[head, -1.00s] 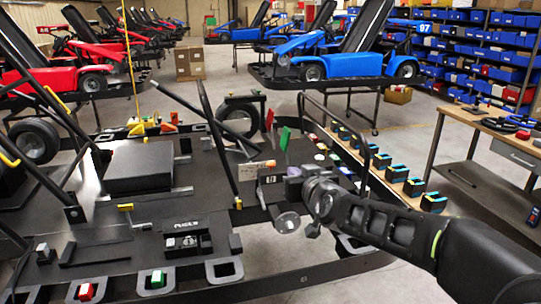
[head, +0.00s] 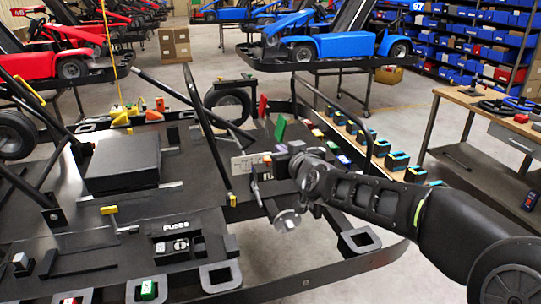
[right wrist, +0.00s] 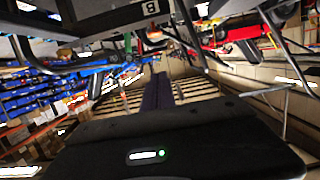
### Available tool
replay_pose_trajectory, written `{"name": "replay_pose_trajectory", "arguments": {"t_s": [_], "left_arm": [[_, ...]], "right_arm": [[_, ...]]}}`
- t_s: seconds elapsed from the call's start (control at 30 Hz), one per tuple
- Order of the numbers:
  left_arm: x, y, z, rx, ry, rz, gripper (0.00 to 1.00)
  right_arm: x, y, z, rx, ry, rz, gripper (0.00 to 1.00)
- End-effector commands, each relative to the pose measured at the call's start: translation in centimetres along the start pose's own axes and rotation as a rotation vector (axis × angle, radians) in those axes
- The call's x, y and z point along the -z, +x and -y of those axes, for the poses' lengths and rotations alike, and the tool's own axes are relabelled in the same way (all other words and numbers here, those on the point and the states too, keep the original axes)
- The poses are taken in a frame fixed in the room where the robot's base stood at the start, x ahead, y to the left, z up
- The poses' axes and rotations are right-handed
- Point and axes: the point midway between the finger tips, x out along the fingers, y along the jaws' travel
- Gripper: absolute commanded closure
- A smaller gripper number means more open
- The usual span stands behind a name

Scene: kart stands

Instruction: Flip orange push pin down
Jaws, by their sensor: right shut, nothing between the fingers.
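A small orange piece (head: 267,159) shows at the upper edge of a pale plate (head: 246,164) on the black kart stand (head: 215,214). I cannot tell for sure that it is the orange push pin, or whether it is up or down. My right gripper (head: 268,171) is shut and empty beside the pale plate, close to the orange piece; contact cannot be told. In the right wrist view, the dark shut fingers (right wrist: 158,92) point away, with nothing visible between them. My left gripper is not in view.
Upright red (head: 262,106) and green (head: 280,128) tabs stand behind the gripper. A thin black post (head: 205,118) rises to its left. Several blue-and-black blocks line the rail (head: 352,128) at the right. A workbench (head: 490,107) stands farther right.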

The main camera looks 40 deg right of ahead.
Motion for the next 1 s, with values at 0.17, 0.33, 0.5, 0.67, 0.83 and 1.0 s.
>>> {"name": "replay_pose_trajectory", "arguments": {"t_s": [0.17,0.33,0.5,0.67,0.83,1.0], "left_arm": [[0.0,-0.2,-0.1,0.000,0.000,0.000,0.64],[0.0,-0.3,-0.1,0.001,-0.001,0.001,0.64],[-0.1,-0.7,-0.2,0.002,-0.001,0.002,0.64],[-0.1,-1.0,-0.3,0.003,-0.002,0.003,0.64],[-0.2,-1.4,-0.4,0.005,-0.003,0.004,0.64],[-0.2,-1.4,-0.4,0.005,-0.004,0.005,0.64]], "right_arm": [[0.0,1.8,0.1,0.002,0.000,0.001,1.00],[-0.1,4.8,0.2,0.002,-0.002,0.003,1.00],[0.0,8.3,0.0,0.000,-0.003,0.003,1.00],[-1.5,10.1,0.0,-0.001,-0.002,0.006,1.00],[-3.3,10.5,0.0,0.000,-0.001,0.003,1.00],[-3.9,10.6,0.0,0.000,0.000,0.001,1.00]]}}
